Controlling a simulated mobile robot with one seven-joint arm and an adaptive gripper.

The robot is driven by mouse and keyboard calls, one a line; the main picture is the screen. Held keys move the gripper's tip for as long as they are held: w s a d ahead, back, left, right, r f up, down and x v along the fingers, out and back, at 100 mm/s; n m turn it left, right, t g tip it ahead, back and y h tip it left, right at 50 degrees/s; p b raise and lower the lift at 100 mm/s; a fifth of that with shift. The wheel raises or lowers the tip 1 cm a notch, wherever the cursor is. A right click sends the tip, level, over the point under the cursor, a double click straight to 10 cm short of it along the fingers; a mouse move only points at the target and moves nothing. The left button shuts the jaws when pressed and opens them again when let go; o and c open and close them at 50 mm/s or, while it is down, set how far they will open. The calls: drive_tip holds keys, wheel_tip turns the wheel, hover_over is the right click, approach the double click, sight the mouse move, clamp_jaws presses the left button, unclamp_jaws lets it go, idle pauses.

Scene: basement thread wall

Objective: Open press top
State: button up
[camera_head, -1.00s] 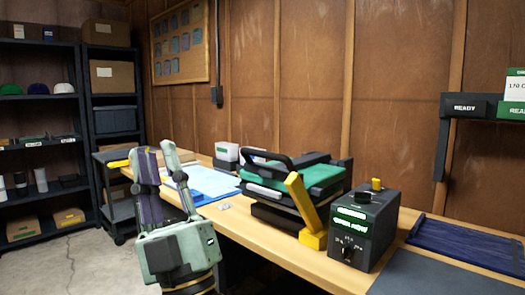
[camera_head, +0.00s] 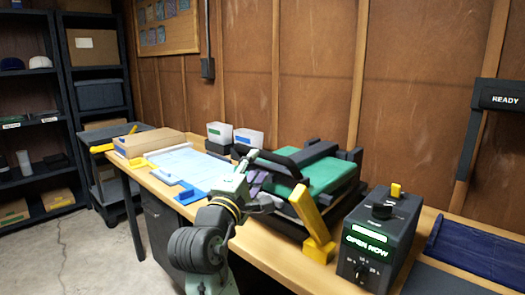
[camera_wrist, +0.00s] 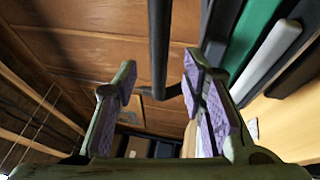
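The press (camera_head: 315,172) stands on the workbench, with a green top and dark frame. Its lid looks down. Its dark handle bar (camera_head: 245,160) is at the left front, and it also shows in the wrist view (camera_wrist: 159,45). A yellow lever (camera_head: 311,218) stands slanted at the press's front. My gripper (camera_head: 252,183) is at the press's left front, by the handle bar, and my arm partly hides that area. In the wrist view my gripper (camera_wrist: 160,82) has its purple-padded fingers apart, with the bar running between them. Contact is not clear.
A control box (camera_head: 380,238) reading "OPEN NOW" stands right of the press. A blue mat (camera_head: 480,250) lies further right. White bins (camera_head: 232,137), a cardboard box (camera_head: 150,141) and pale sheets (camera_head: 185,163) are on the left of the bench. Dark shelves stand far left.

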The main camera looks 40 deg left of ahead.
sight(261, 157)
drive_tip(key=p+x, duration=0.1)
drive_tip(key=x, duration=0.5)
drive_tip(key=shift+w+a+r, duration=0.1)
drive_tip(key=shift+w+a, duration=0.05)
drive_tip(key=shift+w, duration=0.2)
clamp_jaws()
idle(0.5)
